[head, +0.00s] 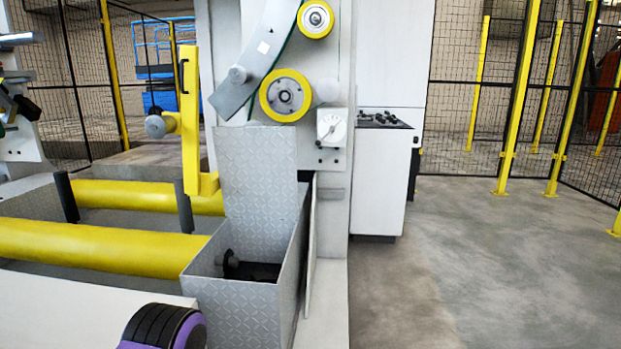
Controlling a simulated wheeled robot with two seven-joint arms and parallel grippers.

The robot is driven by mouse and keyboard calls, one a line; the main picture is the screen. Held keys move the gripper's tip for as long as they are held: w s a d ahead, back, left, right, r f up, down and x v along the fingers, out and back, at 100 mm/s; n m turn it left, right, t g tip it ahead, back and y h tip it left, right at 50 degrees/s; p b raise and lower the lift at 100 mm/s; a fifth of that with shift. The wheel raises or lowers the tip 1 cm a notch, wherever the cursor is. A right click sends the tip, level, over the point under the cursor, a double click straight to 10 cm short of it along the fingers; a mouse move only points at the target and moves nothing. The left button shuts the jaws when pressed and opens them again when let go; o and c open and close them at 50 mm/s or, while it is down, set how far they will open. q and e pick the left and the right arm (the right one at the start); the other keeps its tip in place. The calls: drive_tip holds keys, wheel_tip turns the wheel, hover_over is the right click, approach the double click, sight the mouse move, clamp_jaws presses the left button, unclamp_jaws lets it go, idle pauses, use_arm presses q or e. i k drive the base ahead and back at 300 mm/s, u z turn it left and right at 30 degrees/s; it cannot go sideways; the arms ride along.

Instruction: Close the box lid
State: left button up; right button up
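The box (240,314) is a grey metal bin with a diamond-plate pattern, at the lower middle in the head view. Its lid (258,165) is open and stands nearly upright at the back edge, in front of the machine column. The box's mouth faces up, and dark objects (252,270) lie inside; their full shape is hidden. Neither of my grippers can be made out in this view. A ribbed black and purple rounded part (165,327) shows at the bottom edge, left of the box's front; I cannot tell what it belongs to.
Yellow rollers (95,248) lie left of the box. A yellow upright bracket (190,130) stands behind them. The white machine column (335,205) with yellow-rimmed wheels (286,95) rises behind the lid. A white cabinet (380,185) stands further right. The concrete floor (480,270) at right is clear.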

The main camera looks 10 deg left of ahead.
sight(257, 166)
drive_tip(key=z, duration=1)
drive_tip(key=i, duration=6.45)
drive_tip(key=u, duration=4.65)
drive_tip(key=i, duration=1.65)
drive_tip(key=u, duration=0.2)
drive_tip(key=k, duration=0.15)
drive_tip(key=z, duration=0.2)
